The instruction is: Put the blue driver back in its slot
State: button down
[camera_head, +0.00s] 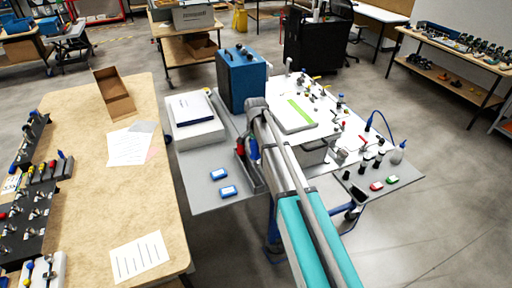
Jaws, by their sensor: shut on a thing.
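My arm reaches up the middle of the view and bends over at its far end. My gripper (247,157) is small and mostly hidden beside and behind the arm, above the long grey tray. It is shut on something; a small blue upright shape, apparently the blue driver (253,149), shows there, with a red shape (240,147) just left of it. The driver's tip is hidden. A driver rack (42,172) with several coloured handles stands at the left edge of the wooden table. A blue handle (62,155) stands at its right end. Slots are too small to make out.
A tall blue box (241,80) stands behind my gripper. A white box (195,119) and two blue small boxes (219,174) lie on the grey bench. Bottles and small parts crowd the right side. The wooden table (150,205) is mostly clear, with papers and a cardboard box.

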aim_at(255, 157)
jog(key=shift+f, duration=0.1)
jog(key=shift+f+b, duration=2.9)
jog(key=shift+b, duration=0.1)
notch_tip(255, 157, down, 8)
jog(key=b, duration=0.7)
jog(key=shift+b, duration=0.4)
dwell(2.3)
jog(key=shift+r, duration=0.15)
jog(key=shift+c, duration=1.1)
grip_release()
